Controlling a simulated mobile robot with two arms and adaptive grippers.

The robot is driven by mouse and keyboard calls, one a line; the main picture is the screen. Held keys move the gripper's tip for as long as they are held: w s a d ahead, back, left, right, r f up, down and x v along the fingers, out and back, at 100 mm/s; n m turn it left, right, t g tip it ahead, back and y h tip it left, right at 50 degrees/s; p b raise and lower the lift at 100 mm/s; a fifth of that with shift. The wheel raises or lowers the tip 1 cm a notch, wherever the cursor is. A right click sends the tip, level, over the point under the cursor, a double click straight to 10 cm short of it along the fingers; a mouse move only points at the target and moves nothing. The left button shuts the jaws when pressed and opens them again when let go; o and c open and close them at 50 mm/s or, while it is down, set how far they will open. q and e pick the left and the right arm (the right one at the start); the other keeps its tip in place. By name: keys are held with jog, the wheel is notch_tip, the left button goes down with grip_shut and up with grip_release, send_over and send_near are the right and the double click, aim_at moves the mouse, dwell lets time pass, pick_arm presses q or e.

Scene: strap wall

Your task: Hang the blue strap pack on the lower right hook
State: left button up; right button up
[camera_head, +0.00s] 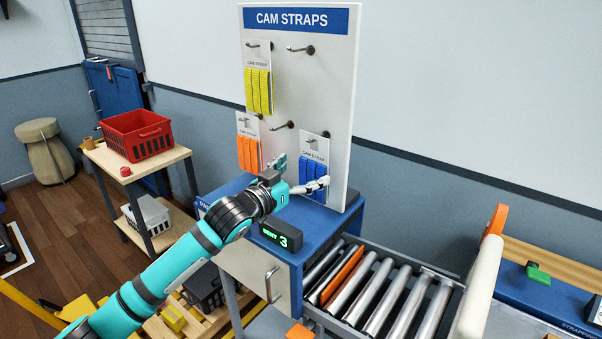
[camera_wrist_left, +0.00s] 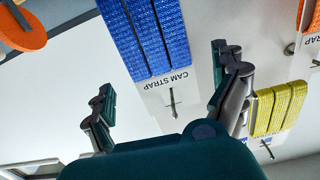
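The blue strap pack (camera_head: 314,169) hangs by its white card on the lower right part of the white hook board (camera_head: 326,85). In the left wrist view the blue pack (camera_wrist_left: 147,38) is upside down, and a hook (camera_wrist_left: 172,101) sticks out at its card. My left gripper (camera_head: 301,173) is in front of the pack, with its fingers spread. The left wrist view shows the open fingers (camera_wrist_left: 165,85) to either side of the card, with no visible grip on it. My right gripper is not in view.
A yellow pack (camera_head: 258,91) hangs at upper left and an orange pack (camera_head: 247,153) at lower left. An upper right hook (camera_head: 302,49) and a middle hook (camera_head: 284,125) are bare. Below stand a blue-topped cabinet (camera_head: 232,187) and a roller conveyor (camera_head: 385,290).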

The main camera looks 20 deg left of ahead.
pick_arm(q)
jog(key=v, duration=1.2)
jog(key=s+d+f+n+g+y, duration=0.1)
jog(key=s+f+g, duration=0.1)
jog(key=s+f, duration=0.35)
jog(key=s+d+f+g+y, duration=0.1)
jog(key=s+f+g+y, duration=0.1)
jog(key=f, duration=0.6)
jog(key=s+d+f+n+g+y, duration=0.1)
jog(key=s+f+g, duration=0.15)
jog(key=f, duration=0.35)
jog(key=s+f+g+y, duration=0.1)
jog(key=s+f+g, duration=0.3)
jog(key=s, duration=0.7)
jog(key=s+f+g+y, duration=0.1)
jog(key=s+f+g, duration=0.2)
jog(key=s+f, duration=0.55)
notch_tip(320, 180, down, 25)
jog(key=s+g, duration=0.1)
jog(key=s, duration=0.1)
jog(key=s+a+f+g+b, duration=0.1)
jog(key=s+a+f, duration=0.1)
jog(key=s+f, duration=1.5)
jog(key=shift+a, duration=0.2)
